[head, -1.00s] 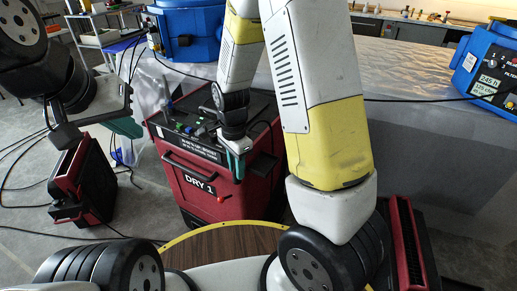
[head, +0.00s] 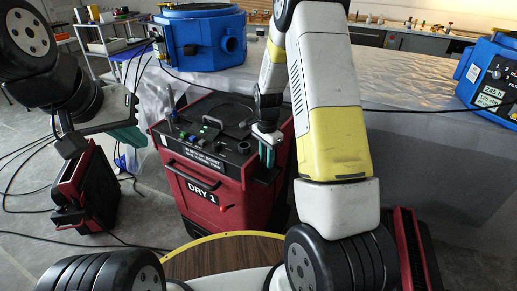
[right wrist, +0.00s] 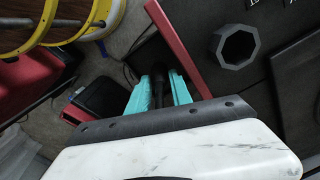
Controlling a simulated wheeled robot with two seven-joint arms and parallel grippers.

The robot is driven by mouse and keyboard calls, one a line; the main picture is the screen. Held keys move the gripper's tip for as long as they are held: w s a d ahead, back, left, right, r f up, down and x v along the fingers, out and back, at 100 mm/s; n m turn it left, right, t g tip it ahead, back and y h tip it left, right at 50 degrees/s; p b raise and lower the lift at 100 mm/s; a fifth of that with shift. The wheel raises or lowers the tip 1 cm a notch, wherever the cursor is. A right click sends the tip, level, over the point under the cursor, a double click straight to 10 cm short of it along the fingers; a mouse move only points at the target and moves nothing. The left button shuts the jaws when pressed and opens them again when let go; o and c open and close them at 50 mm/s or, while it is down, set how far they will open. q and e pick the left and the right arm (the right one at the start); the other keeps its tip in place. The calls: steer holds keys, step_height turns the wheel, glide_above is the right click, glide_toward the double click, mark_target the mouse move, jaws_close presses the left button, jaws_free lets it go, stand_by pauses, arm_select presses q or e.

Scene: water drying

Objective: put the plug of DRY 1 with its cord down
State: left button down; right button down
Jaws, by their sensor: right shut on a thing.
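DRY 1 (head: 217,195), a red machine with a black control top, stands in the middle of the head view. My right gripper (head: 268,155) is at its right front top edge, with teal fingers pointing down. In the right wrist view the fingers (right wrist: 161,92) are closed around a dark thing, which looks like the black plug (right wrist: 159,82). Its shape is mostly hidden, and I cannot clearly trace its cord. My left gripper (head: 98,141) hangs at the left, away from DRY 1, its fingers apart and nothing visible between them.
Another red and black machine (head: 88,190) stands at the left with black cords on the floor around it. Blue machines stand behind (head: 203,40) and at the right (head: 490,80). A round brown table top with a yellow rim (head: 225,236) is in front of DRY 1.

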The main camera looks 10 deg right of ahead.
steer(key=shift+f, duration=0.65)
steer(key=shift+f, duration=0.1)
steer(key=c, duration=1.4)
jaws_free()
steer(key=shift+c, duration=0.2)
step_height(320, 180, up, 12)
steer(key=shift+f, duration=0.1)
steer(key=s+a+r+n+t+y, duration=0.1)
steer(key=s+r+n+t, duration=0.2)
steer(key=s+r+n, duration=0.3)
steer(key=s+a+r+n+t+y, duration=0.1)
steer(key=s+r+n+t, duration=0.2)
steer(key=s+r+n, duration=0.4)
steer(key=s+r, duration=0.6)
steer(key=s, duration=0.5)
steer(key=shift+s+a+r, duration=0.2)
steer(key=shift+r, duration=0.05)
